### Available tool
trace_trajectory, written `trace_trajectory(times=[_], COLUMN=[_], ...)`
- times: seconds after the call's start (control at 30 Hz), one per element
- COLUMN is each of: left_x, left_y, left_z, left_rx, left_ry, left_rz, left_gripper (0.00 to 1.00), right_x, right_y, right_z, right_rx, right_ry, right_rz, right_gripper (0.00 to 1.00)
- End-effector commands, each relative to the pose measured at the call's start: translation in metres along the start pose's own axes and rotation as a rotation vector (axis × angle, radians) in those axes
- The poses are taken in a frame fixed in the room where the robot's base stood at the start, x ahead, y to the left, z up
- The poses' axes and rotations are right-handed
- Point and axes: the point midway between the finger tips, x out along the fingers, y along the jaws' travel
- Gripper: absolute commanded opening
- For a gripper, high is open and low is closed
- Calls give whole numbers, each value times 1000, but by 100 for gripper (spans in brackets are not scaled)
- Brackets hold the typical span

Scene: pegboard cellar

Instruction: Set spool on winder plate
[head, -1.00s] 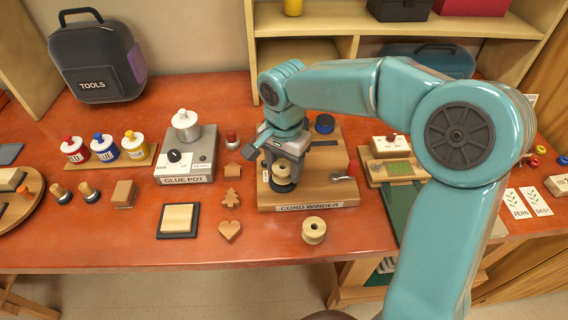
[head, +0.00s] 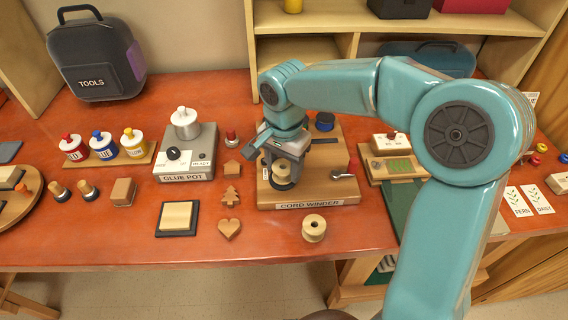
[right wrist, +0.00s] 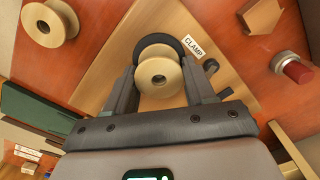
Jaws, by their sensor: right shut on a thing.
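My right gripper (head: 282,168) is over the left part of the cord winder (head: 318,193), pointing down. It is shut on a pale wooden spool (head: 281,171), one finger on each side. In the right wrist view the spool (right wrist: 158,76) sits between the fingers, with the black round winder plate (right wrist: 174,42) showing behind its upper edge. In the head view the dark plate (head: 283,186) shows just under the spool. I cannot tell whether the spool touches it. My left gripper is not in view.
A second wooden spool (head: 314,228) stands on the red bench in front of the winder.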

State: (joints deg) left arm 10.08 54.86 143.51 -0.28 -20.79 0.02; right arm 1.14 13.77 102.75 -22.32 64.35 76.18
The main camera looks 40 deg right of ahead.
Motion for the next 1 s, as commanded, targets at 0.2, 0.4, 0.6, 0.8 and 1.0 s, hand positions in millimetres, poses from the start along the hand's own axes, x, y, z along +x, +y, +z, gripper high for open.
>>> trace_trajectory(times=[0.2,0.4,0.6,0.8,1.0], left_x=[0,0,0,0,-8], left_y=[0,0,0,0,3], left_z=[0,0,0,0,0], left_rx=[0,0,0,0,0], left_ry=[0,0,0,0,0], left_rz=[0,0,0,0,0], left_gripper=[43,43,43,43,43], right_x=[0,0,0,-1,-10], right_y=[0,0,0,0,0], right_z=[0,0,0,0,0], right_rx=[0,0,0,0,0], right_ry=[0,0,0,0,0], right_rz=[0,0,0,0,-1], right_gripper=[26,84,100,100,100])
